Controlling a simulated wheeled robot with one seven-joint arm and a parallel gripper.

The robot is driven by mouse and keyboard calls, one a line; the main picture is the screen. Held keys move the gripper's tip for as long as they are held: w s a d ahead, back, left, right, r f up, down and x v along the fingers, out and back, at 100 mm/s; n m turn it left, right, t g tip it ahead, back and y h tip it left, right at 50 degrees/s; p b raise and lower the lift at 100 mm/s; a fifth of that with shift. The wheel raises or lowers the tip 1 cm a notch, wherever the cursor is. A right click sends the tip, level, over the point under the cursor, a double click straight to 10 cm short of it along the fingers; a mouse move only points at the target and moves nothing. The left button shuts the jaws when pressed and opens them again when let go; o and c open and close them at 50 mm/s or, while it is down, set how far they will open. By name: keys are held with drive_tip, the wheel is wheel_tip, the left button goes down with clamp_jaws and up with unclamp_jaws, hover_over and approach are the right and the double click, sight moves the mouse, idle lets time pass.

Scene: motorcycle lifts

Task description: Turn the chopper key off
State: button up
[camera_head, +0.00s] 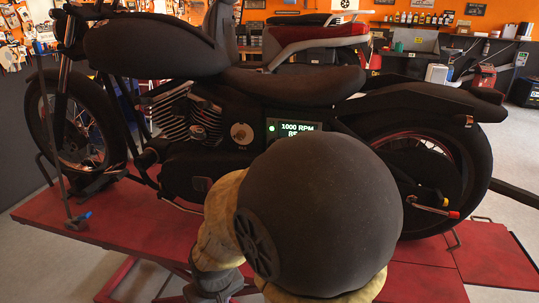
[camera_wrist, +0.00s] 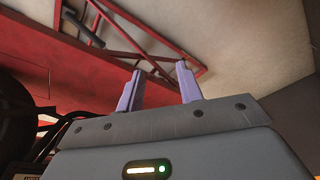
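The black chopper (camera_head: 270,85) stands upright on a red lift (camera_head: 130,225) in the head view. A lit display on its side (camera_head: 297,131) reads 1000 RPM, with a green dot at its left. A small pale round disc (camera_head: 241,132) sits on the engine side left of the display; I cannot tell whether it is the key. I cannot make out a key elsewhere. My gripper (camera_wrist: 160,82) shows in the wrist view with two lilac fingers apart and nothing between them.
The wrist view shows red metal framework (camera_wrist: 140,35) and pale floor (camera_wrist: 250,40) beyond the fingers. The rear wheel (camera_head: 425,170) is right of my arm. A red and silver bike part (camera_head: 318,32) stands behind the chopper. Workshop benches and shelves line the back.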

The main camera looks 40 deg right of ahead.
drive_tip(key=w+d+r+m+t+h+p, duration=0.15)
drive_tip(key=w+d+m+t, duration=0.25)
drive_tip(key=w, duration=0.5)
drive_tip(key=w+d+r+m+t+h, duration=0.1)
drive_tip(key=w+d+r+m+t, duration=0.15)
drive_tip(key=w+m+t, duration=0.4)
drive_tip(key=w+d+r+m+h+p, duration=0.1)
drive_tip(key=d+r+m+h, duration=0.2)
drive_tip(key=d, duration=0.6)
drive_tip(key=w+d+r+m+g+h, duration=0.1)
drive_tip(key=d+r+m+h, duration=0.3)
drive_tip(key=d+m+h, duration=0.4)
drive_tip(key=shift+w+d+p, duration=0.35)
drive_tip(key=shift+d+p, duration=0.05)
drive_tip(key=shift+d, duration=0.8)
drive_tip(key=shift+m+g, duration=0.25)
drive_tip(key=p+x, duration=0.8)
drive_tip(key=x, duration=0.9)
drive_tip(key=shift+w+d+r, duration=0.15)
drive_tip(key=shift+d, duration=0.05)
